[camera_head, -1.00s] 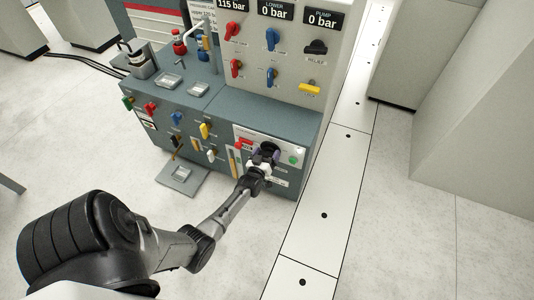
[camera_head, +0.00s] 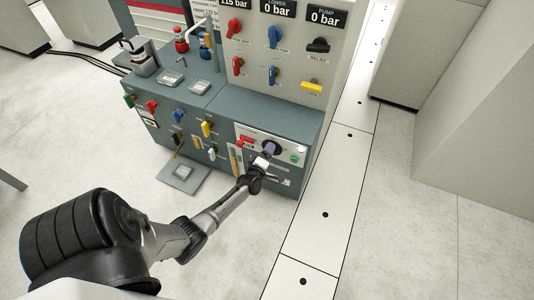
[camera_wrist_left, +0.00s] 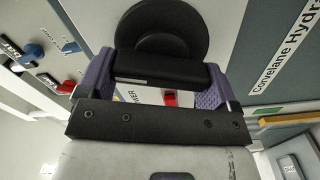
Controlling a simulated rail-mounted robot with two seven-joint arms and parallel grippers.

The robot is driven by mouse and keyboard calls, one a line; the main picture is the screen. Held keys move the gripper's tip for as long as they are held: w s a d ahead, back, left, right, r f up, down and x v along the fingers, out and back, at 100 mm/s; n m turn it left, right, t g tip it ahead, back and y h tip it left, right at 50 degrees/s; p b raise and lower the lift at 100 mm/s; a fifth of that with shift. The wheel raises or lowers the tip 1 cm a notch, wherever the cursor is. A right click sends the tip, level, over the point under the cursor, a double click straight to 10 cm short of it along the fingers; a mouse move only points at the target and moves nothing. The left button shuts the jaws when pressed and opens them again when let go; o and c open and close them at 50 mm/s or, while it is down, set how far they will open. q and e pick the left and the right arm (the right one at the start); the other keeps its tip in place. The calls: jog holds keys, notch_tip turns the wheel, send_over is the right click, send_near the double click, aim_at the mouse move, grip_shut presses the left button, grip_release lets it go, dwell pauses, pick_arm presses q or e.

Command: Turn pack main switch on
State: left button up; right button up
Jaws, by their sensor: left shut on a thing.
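The pack main switch (camera_head: 276,147) is a black rotary knob on the white panel at the lower right of the grey console. It fills the top of the left wrist view as a round black disc with a thick handle bar (camera_wrist_left: 165,33). My left gripper (camera_head: 268,150) is at the switch; its purple-padded fingers (camera_wrist_left: 158,82) sit on either side of the handle bar and are shut on it. The gripper hides part of the knob in the head view. My right gripper is in neither view.
A red part (camera_head: 246,141) is left of the switch and a green button (camera_head: 295,157) is to its right. Several coloured valve handles, such as a yellow one (camera_head: 207,129), stick out farther left. A grey pedal (camera_head: 183,174) lies on the floor; the floor to the right is clear.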

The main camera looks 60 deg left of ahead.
pick_arm(q)
jog(key=n+b, duration=0.1)
jog(key=n, duration=0.2)
jog(key=shift+f, duration=0.15)
jog(key=shift+n, duration=0.4)
dwell(0.3)
jog(key=o, duration=0.7)
jog(key=shift+o, duration=0.2)
